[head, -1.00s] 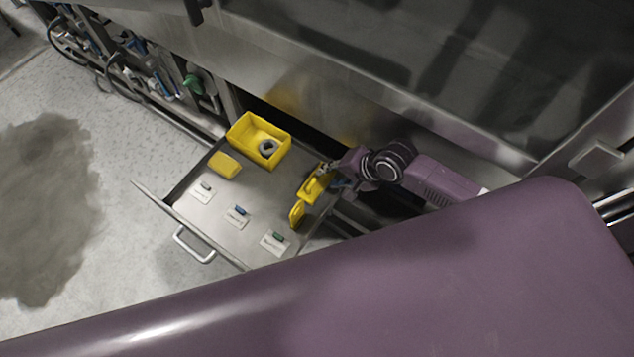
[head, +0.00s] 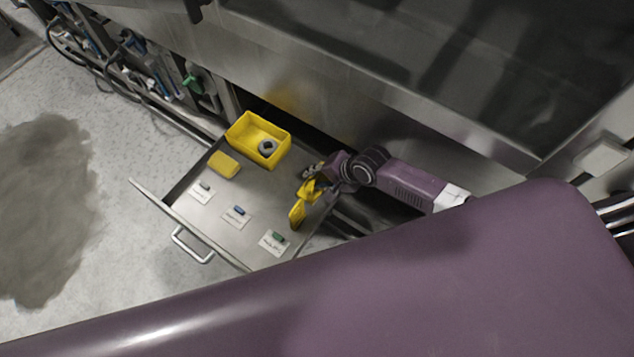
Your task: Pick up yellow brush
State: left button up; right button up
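The yellow brush (head: 298,213) is at the right side of an open metal drawer in the head view, a yellow shape running from the drawer's right edge up to my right gripper. My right gripper (head: 312,178) is over the upper end of this yellow shape and partly covers it. The fingers are small and overlap the yellow, so I cannot tell whether they are shut on it. My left gripper is not in view.
The open drawer (head: 196,221) holds a yellow bin (head: 243,133) with a grey ring (head: 267,147) inside, a yellow sponge-like block (head: 224,165) and several small labelled cards. The drawer's front handle (head: 190,247) faces lower left. A machine wall rises behind.

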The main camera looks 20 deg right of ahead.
jog(key=shift+c, duration=0.7)
grip_shut()
notch_tip(320, 180, up, 10)
jog(key=p, duration=0.1)
dwell(0.4)
